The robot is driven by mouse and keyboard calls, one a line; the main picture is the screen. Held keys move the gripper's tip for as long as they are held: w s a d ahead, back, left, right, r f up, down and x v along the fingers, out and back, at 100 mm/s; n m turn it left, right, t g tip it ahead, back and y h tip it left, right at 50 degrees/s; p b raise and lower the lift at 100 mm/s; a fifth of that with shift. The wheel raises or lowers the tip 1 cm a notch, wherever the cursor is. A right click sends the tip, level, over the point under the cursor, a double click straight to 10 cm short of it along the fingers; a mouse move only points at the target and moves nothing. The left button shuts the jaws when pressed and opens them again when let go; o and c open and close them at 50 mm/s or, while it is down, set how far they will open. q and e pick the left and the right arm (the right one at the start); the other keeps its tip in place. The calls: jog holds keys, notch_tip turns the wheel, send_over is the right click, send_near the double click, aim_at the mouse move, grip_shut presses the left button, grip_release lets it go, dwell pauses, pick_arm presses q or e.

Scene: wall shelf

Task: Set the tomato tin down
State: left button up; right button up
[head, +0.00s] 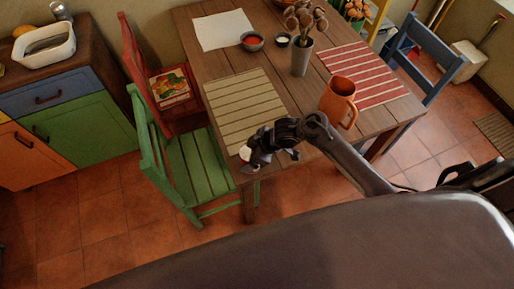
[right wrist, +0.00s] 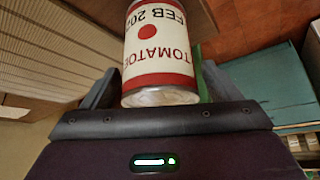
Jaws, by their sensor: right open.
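The tomato tin (right wrist: 162,45) has a cream and red label and fills the upper middle of the right wrist view, its lettering upside down there. Its pale round end faces my right gripper (right wrist: 160,92), whose jaws are open with a finger on either side of the tin. A narrow green strip shows between the tin and the right-hand finger. In the head view my right gripper (head: 268,158) is at the near left corner of the wooden table (head: 228,58). A small whitish patch beside it may be the tin, mostly hidden. Whether the tin rests on the table I cannot tell.
A striped yellow mat (head: 245,105) lies just behind my gripper. An orange jug (head: 337,100) stands to the right near a red striped mat (head: 362,72). A metal vase (head: 301,60) stands farther back. A green chair (head: 195,160) is at the table's left.

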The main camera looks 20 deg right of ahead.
jog(key=v, duration=1.1)
jog(key=shift+d+r+p, duration=0.15)
jog(key=shift+r+p, duration=0.05)
jog(key=shift+p, duration=0.1)
jog(key=shift+s, duration=0.1)
